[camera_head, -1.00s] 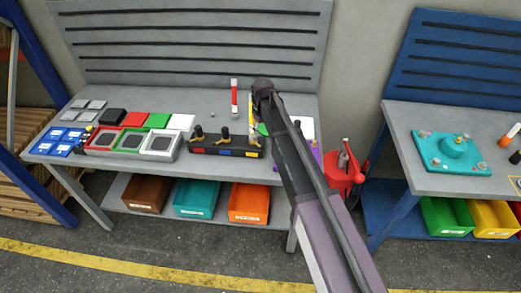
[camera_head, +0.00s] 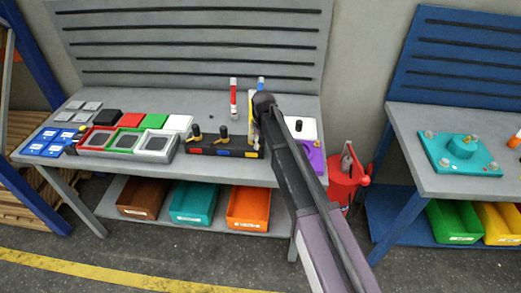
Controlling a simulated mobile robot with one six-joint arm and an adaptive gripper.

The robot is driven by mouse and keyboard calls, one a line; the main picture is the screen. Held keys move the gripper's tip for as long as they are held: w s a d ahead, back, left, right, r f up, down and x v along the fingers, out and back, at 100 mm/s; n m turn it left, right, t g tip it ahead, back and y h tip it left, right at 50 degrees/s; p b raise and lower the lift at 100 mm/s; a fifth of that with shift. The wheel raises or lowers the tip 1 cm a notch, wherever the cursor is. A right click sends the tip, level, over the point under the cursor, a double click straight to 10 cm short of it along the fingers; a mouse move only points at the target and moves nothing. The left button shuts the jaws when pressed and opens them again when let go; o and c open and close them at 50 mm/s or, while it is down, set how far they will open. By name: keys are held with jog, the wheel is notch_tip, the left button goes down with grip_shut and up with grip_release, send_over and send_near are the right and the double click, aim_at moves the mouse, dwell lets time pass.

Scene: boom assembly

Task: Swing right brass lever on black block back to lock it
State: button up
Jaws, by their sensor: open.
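The black block (camera_head: 205,150) lies near the front edge of the grey bench, with red, blue and yellow patches on its front face. Two brass levers with dark tips show on it, a left one (camera_head: 196,133) and a middle one (camera_head: 223,132). The block's right end lies beside my arm, and the right brass lever cannot be made out clearly there. My gripper (camera_head: 255,116) is open, over or just behind the block's right end. Its fingers are mostly hidden by my own wrist, and whether they touch the lever cannot be told.
A tray with red, green and grey squares (camera_head: 128,145) stands left of the block. A white item (camera_head: 301,128) and a purple item (camera_head: 316,156) lie right of my arm. A red can (camera_head: 345,178) stands beyond the bench's right end.

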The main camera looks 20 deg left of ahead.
jog(key=shift+f+b, duration=0.5)
jog(key=shift+f, duration=0.25)
